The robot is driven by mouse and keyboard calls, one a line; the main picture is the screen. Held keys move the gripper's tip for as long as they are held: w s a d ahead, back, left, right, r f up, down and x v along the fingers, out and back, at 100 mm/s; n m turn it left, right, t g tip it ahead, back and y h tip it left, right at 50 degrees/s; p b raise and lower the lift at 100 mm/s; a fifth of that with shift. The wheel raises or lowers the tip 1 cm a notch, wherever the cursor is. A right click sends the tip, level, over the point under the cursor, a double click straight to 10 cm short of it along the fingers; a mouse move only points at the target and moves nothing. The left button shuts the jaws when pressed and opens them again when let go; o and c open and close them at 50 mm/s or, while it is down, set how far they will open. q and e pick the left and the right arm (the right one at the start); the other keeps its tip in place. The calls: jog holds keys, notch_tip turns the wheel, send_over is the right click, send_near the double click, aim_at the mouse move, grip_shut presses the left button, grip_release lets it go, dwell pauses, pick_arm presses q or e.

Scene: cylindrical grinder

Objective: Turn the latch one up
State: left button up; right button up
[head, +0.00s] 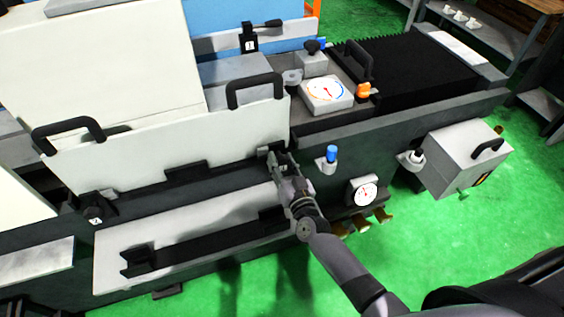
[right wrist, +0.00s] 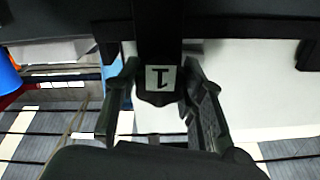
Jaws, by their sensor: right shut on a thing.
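Latch one (right wrist: 160,95) is a black latch with a white label bearing a "1", which appears upside down in the right wrist view. It sits at the lower right corner of the white cover panel (head: 190,145), mostly hidden by my gripper in the head view. My right gripper (head: 275,160) is shut on the latch, with one finger on each side of it in the right wrist view (right wrist: 160,78). The label shows between the fingers. My left gripper is not in view.
A similar latch (head: 93,212) is at the panel's lower left, and another labelled lever (head: 249,42) stands behind. Black handles (head: 68,128) top the panel. A blue knob (head: 331,154) and a gauge (head: 362,191) are right of my gripper. Green floor is clear in front.

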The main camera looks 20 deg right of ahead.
jog(key=m, duration=0.3)
jog(key=shift+m+b, duration=0.85)
jog(key=shift+m, duration=1.55)
jog(key=o, duration=1.2)
jog(key=shift+s+f, duration=0.1)
jog(key=shift+s, duration=0.45)
jog(key=s, duration=1.1)
jog(key=shift+d, duration=0.2)
